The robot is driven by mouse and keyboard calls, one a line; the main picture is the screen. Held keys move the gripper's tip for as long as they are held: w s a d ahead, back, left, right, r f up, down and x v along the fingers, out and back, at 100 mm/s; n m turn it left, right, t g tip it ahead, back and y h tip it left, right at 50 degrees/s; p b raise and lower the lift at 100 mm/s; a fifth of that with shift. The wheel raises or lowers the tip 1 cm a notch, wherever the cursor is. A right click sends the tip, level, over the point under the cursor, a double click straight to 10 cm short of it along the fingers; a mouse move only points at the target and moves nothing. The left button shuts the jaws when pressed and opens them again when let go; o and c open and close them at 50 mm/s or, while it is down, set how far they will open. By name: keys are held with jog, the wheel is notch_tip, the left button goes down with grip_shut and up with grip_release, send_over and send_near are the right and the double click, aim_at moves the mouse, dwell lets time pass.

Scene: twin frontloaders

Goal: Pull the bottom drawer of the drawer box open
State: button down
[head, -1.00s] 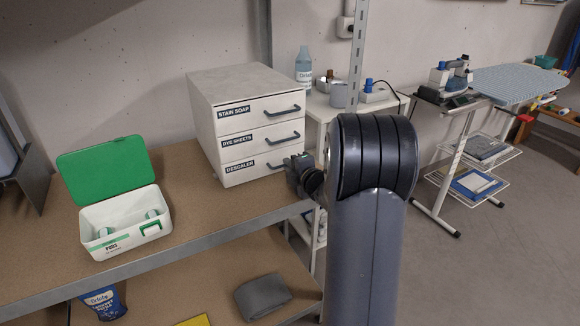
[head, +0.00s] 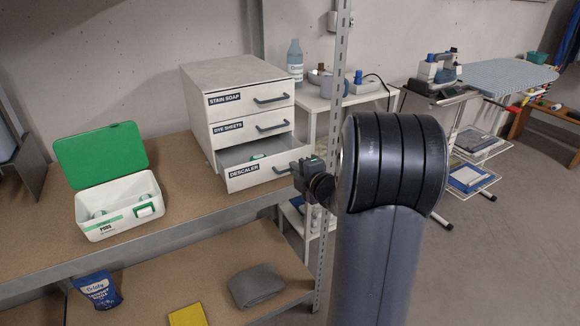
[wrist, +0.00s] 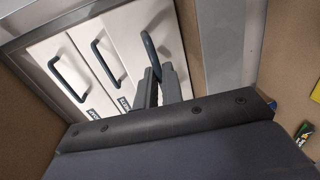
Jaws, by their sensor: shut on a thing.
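The white drawer box (head: 197,112) stands on the workbench in the head view, with drawers labelled STAIN SOAP, DYE SHEETS and DESCALER. The bottom drawer (head: 262,178), labelled DESCALER, is pulled partly out, and a small green and white item shows inside it. The two upper drawers are closed. My gripper (head: 307,168) is at the right end of the bottom drawer's handle. In the wrist view my gripper (wrist: 158,84) is shut on the dark bottom drawer handle (wrist: 151,52).
An open white box with a green lid (head: 118,205) stands left of the drawer box on the wooden bench (head: 185,207). A metal post (head: 332,110) rises close behind my gripper. A grey folded cloth (head: 257,286) and a blue pouch (head: 97,290) lie on the lower shelf.

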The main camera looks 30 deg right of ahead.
jog(key=f+v, duration=0.1)
jog(key=v, duration=0.7)
jog(key=shift+s+f, duration=0.4)
jog(key=shift+s, duration=0.15)
jog(key=c, duration=1.6)
grip_release()
jog(key=shift+o, duration=0.2)
jog(key=p+v, duration=0.1)
jog(key=v, duration=0.9)
jog(key=shift+s, duration=0.4)
jog(key=shift+w+r, duration=0.1)
jog(key=shift+w, duration=0.05)
jog(key=b+x, duration=0.1)
jog(key=x, duration=1)
